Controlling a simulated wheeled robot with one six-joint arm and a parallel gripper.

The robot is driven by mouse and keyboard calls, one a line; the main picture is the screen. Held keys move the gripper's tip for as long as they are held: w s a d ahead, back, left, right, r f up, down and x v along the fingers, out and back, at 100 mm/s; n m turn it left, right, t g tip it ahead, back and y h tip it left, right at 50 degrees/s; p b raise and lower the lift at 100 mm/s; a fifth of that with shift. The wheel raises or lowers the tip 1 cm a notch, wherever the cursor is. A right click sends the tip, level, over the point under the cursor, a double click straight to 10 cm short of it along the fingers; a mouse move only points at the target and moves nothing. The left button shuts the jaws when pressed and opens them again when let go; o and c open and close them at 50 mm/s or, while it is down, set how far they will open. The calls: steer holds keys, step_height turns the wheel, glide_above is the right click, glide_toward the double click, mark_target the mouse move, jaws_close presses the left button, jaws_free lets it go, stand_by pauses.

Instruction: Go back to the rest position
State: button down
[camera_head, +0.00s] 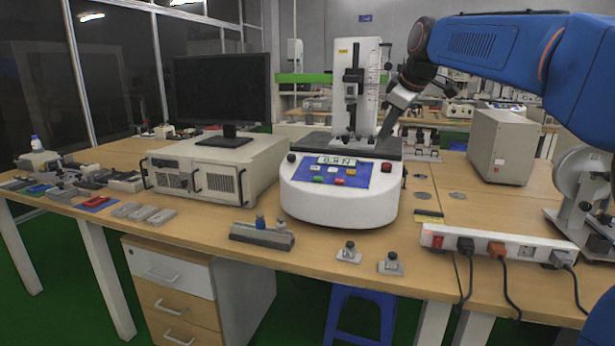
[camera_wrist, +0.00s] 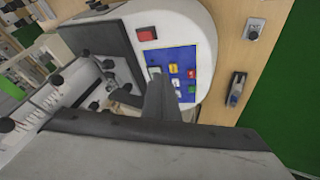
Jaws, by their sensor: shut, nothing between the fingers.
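My gripper (camera_head: 384,134) hangs from the blue arm at the upper right in the head view. Its dark fingers are shut and empty. They point down and to the left, beside the upright column of the white testing machine (camera_head: 338,206). Whether they touch the machine cannot be told. In the wrist view the fingers (camera_wrist: 153,98) stand in front of the machine's blue button panel (camera_wrist: 178,62) and hide part of it. The machine's dark top plate and column fittings show at the left of that view.
A monitor (camera_head: 222,88) stands on a beige computer case (camera_head: 218,166) to the left. Small metal fixtures (camera_head: 262,235) lie along the table's front edge. A power strip (camera_head: 500,243) with cables and a grey box (camera_head: 502,146) are at the right.

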steer(key=s+d+f+m, duration=0.2)
steer(key=s+f+m, duration=0.1)
steer(key=s+f, duration=0.7)
steer(key=s+d+f+m+g+h, duration=0.1)
steer(key=s+d+f+m, duration=0.2)
steer(key=s+f, duration=0.8)
steer(key=s+d+f+m+h, duration=0.1)
steer(key=s+f+m, duration=0.4)
steer(key=s+f, duration=0.6)
steer(key=s+d, duration=0.1)
steer(key=s, duration=0.9)
steer(key=shift+s+d+g, duration=0.2)
steer(key=shift+d+g, duration=0.2)
